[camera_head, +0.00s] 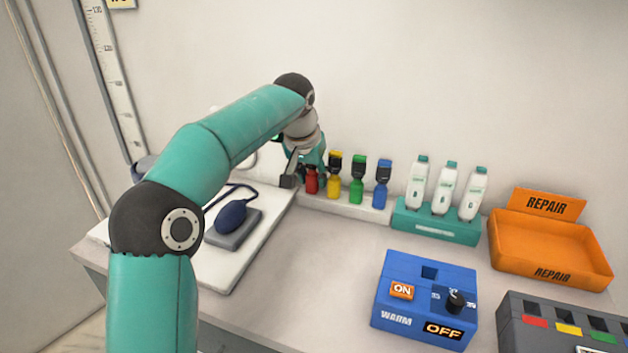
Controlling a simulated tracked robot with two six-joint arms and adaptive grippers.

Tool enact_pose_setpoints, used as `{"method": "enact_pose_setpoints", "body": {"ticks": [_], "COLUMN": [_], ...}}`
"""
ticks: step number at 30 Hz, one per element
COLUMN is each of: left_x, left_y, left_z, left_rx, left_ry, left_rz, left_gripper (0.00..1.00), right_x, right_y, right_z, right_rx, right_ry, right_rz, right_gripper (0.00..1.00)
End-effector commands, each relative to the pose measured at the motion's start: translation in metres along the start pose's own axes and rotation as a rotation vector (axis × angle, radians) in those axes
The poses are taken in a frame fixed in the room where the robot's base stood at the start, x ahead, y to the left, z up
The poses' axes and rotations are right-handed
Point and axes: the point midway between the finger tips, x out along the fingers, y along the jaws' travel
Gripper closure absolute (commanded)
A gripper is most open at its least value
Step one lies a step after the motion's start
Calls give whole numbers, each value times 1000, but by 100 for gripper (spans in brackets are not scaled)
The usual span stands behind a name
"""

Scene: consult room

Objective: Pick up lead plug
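Several coloured lead plugs with dark tops stand in a row on a low white rack (345,206) by the wall: red (312,183), yellow (334,187), green (357,190) and blue (380,196). My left gripper (301,178) reaches down at the left end of the row, at the red plug. One dark fingertip shows just left of the red plug. The gripper and wrist hide the red plug's top and the other finger, so I cannot tell whether it is gripped. My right gripper is not in view.
A blue warmer box (412,270) stands at the front, with a dark grey slotted box (530,325) to its right. White bottles (443,188) in a teal holder (436,225) and an orange repair tray (553,245) stand behind. A blood-pressure bulb (231,216) lies at left.

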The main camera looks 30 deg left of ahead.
Motion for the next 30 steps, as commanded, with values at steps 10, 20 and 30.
{"method": "enact_pose_setpoints", "body": {"ticks": [10, 20, 30], "left_x": [0, 0, -18], "left_y": [-1, -1, -1], "left_z": [0, 0, -8], "left_rx": [-1, -1, -1], "left_ry": [1, 1, 3], "left_rz": [0, -1, 0], "left_gripper": [85, 100, 100], "right_x": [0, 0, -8], "right_y": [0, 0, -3], "right_z": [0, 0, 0], "right_rx": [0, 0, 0], "right_ry": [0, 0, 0], "right_rz": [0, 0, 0], "right_gripper": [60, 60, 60]}}
